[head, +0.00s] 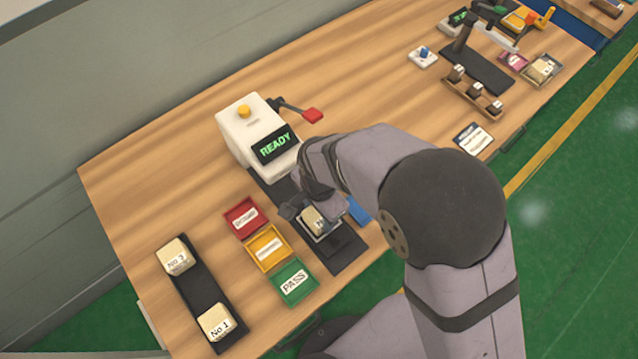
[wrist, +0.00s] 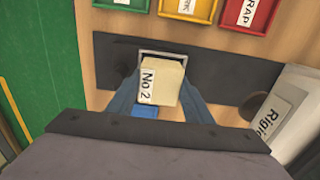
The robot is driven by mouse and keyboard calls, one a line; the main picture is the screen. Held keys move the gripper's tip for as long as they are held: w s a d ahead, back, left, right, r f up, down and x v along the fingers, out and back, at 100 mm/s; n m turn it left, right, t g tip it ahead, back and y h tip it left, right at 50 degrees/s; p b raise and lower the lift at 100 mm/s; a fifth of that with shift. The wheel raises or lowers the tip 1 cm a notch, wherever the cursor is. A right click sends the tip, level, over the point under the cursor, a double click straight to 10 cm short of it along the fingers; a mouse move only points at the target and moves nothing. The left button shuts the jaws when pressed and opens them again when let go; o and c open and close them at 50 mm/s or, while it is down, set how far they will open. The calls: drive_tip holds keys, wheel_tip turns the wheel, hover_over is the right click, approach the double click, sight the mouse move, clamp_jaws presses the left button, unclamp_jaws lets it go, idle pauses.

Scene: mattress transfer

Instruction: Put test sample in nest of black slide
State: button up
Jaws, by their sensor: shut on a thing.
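The test sample is a cream block labelled "No 2" (wrist: 163,85); it also shows in the head view (head: 317,220). My gripper (wrist: 160,92) is shut on it, one finger on each side. In the head view my gripper (head: 308,210) is partly hidden by my arm. The sample is over the nest (wrist: 175,56), a pale square frame on the black slide (wrist: 108,62). I cannot tell whether it touches the nest floor. The slide (head: 335,255) runs out from the white tester (head: 240,130), whose screen reads "READY".
Red (head: 243,218), yellow (head: 268,248) and green (head: 294,283) trays stand left of the slide. A black rack (head: 200,287) at far left holds samples "No 3" and "No 1". A red-knobbed lever (head: 312,115) sticks out from the tester. A blue piece (head: 358,210) lies beside the slide.

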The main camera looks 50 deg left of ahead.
drive_tip(key=shift+f, duration=0.2)
drive_tip(key=o, duration=0.8)
drive_tip(key=shift+c, duration=0.2)
drive_tip(key=shift+r, duration=0.2)
wheel_tip(320, 180, up, 12)
drive_tip(key=b, duration=0.2)
drive_tip(key=shift+b, duration=0.4)
drive_tip(key=shift+w, duration=0.1)
